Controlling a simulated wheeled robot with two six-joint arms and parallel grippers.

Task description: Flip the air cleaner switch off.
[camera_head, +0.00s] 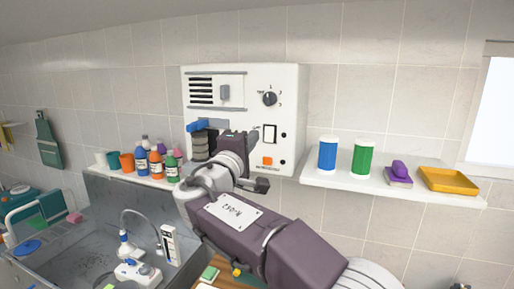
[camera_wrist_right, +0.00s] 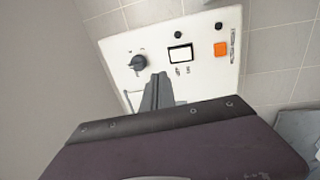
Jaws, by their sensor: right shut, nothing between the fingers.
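The air cleaner (camera_head: 244,78) is a white box on the tiled wall, with a dark knob (camera_head: 269,98), a white rocker switch in a black frame (camera_head: 269,134) and an orange square (camera_head: 267,161). My right gripper (camera_head: 251,136) is shut and empty in front of the panel, just left of the rocker. The right wrist view shows its closed fingers (camera_wrist_right: 159,80) below the knob (camera_wrist_right: 138,62) and left of the rocker (camera_wrist_right: 180,53). A gap to the rocker shows there; depth is hard to tell. Which way the rocker is tipped cannot be told. My left gripper is not in view.
A right shelf (camera_head: 330,181) holds a blue canister (camera_head: 327,155), a green canister (camera_head: 362,160), a purple item (camera_head: 399,171) and a yellow tray (camera_head: 447,180). Several bottles (camera_head: 157,163) stand on the left shelf, above a grey sink (camera_head: 95,255).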

